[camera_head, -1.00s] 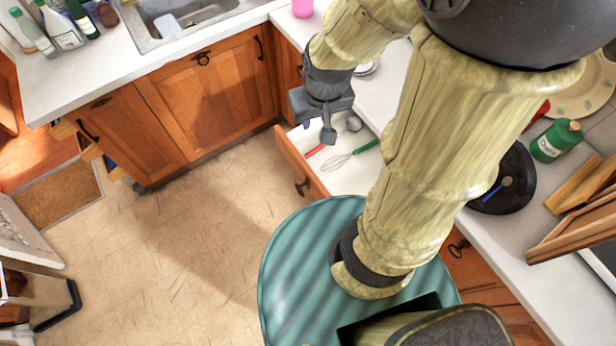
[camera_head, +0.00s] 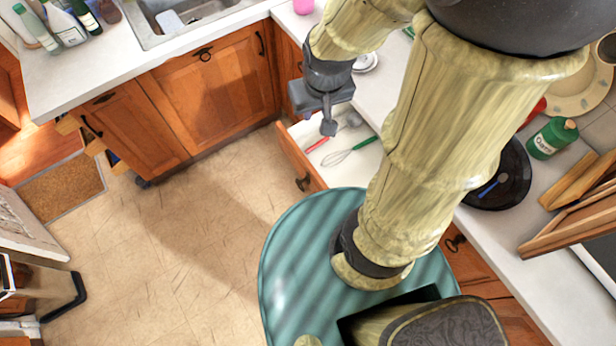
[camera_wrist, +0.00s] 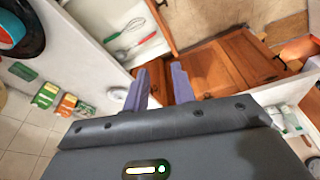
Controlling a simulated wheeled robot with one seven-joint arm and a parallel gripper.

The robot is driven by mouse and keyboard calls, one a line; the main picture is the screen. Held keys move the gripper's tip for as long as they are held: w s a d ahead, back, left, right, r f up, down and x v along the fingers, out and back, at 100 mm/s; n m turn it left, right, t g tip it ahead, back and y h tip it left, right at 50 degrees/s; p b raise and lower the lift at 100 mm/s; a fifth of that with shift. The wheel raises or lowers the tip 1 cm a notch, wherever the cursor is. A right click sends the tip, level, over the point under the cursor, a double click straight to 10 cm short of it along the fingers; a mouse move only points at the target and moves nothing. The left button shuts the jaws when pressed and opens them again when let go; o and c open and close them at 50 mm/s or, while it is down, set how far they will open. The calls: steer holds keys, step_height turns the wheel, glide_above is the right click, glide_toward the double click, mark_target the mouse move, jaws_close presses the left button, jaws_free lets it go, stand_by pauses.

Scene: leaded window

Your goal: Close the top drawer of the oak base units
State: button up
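The open top drawer (camera_head: 301,160) of the oak base units sticks out from under the right counter, with an orange-brown front and a dark handle (camera_head: 303,183). Inside its white tray lie a whisk with a green handle (camera_head: 350,151) and a red-handled utensil (camera_head: 317,145). In the wrist view, the drawer front (camera_wrist: 163,25) runs along the upper middle, with the whisk (camera_wrist: 130,26) left of it. My gripper (camera_head: 328,126) appears above the drawer's far end, near its front. In the wrist view my gripper (camera_wrist: 161,85) has its two fingers apart with nothing between them.
The white counter (camera_head: 480,240) runs along the right, with a green bottle (camera_head: 553,138) and a black pan (camera_head: 503,178). Oak cupboards (camera_head: 220,90) with a sink (camera_head: 185,18) stand at the back left. The tan floor (camera_head: 190,240) before the drawer is clear.

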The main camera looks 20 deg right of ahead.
steer(key=shift+f, duration=0.15)
steer(key=c, duration=0.3)
steer(key=b+x, duration=0.2)
steer(key=s+b+x, duration=0.1)
steer(key=b+x, duration=0.4)
steer(key=shift+s+f+b, duration=0.3)
steer(key=shift+f+b, duration=0.05)
steer(key=shift+b, duration=0.05)
jaws_close()
steer(key=shift+r, duration=0.15)
steer(key=shift+w, duration=0.1)
